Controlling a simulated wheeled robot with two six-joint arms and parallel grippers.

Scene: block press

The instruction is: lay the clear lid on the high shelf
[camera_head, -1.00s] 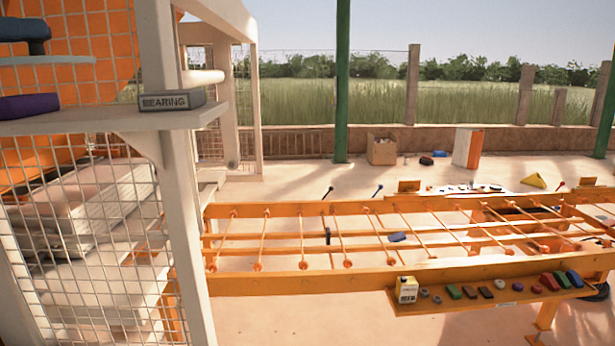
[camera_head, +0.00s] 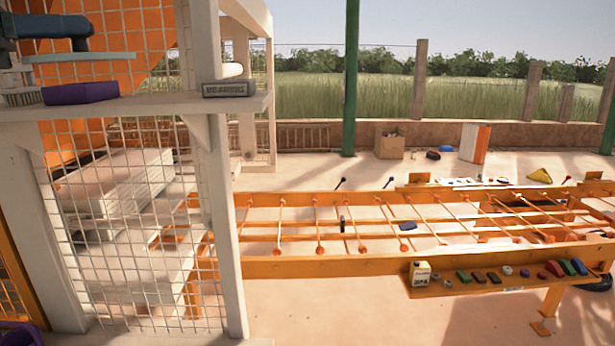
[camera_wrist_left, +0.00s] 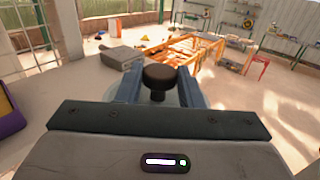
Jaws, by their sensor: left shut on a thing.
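My left gripper (camera_head: 82,40) comes in from the left and is shut on the dark knob (camera_wrist_left: 158,76) of the clear lid (camera_head: 78,57). The lid is a thin, pale, see-through disc, held about level. In the head view it hangs above the left part of the high white shelf (camera_head: 150,106), with a gap beneath it. In the left wrist view the knob sits between the blue fingers, and the lid's rim shows faintly around them. My right gripper is not in view.
A purple block (camera_head: 80,93) lies on the shelf below the lid. A brush (camera_head: 22,97) lies left of it, and a grey bearing box (camera_head: 229,90) stands at the right end. Shelf between block and box is clear. A white post (camera_head: 207,50) rises behind.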

